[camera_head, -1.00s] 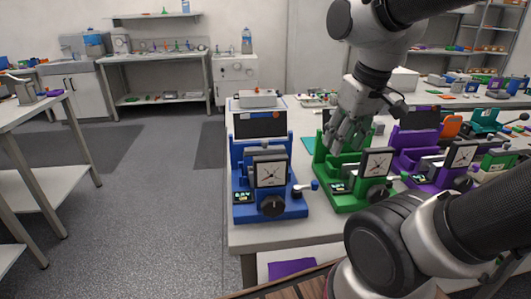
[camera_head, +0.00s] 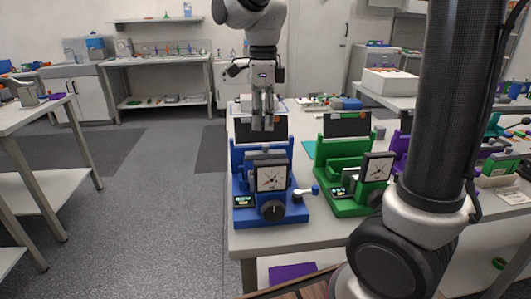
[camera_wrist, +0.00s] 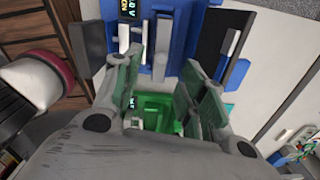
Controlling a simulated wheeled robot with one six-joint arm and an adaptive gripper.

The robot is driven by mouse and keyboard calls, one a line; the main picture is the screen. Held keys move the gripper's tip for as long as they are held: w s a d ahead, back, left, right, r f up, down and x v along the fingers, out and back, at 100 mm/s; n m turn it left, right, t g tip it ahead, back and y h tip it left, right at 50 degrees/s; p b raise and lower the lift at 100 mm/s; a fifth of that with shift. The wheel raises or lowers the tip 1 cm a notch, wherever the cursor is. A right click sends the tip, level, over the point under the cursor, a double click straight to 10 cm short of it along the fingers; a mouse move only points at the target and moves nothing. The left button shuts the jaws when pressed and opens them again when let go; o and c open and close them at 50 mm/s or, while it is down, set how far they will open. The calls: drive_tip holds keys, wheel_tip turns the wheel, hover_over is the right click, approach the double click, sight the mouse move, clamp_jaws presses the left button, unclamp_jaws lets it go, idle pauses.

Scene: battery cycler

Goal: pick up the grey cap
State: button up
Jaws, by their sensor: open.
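My gripper (camera_head: 263,126) hangs fingers down over the back part of the blue cycler (camera_head: 240,185), in front of its dark panel in the head view. I cannot make out the grey cap for sure. A small grey block (camera_head: 379,131) stands behind and right of the green cycler (camera_head: 326,180); I cannot tell whether it is the cap. In the wrist view, blue parts (camera_wrist: 160,50) lie beyond the fingers and a green part (camera_wrist: 158,108) shows between them.
The blue and green cyclers stand side by side on the white bench (camera_head: 300,236), each with a dial. A purple cycler (camera_head: 400,145) is partly hidden behind my arm. Bare floor (camera_head: 150,210) lies to the left of the bench.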

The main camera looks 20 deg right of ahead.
sight(265, 145)
drive_tip(key=shift+m, duration=0.4)
drive_tip(key=shift+f, duration=0.3)
drive_tip(key=f, duration=0.7)
drive_tip(key=shift+w+d+f, duration=0.1)
drive_tip(key=shift+w+d, duration=0.05)
drive_tip(key=shift+d, duration=0.1)
drive_tip(key=c, duration=0.9)
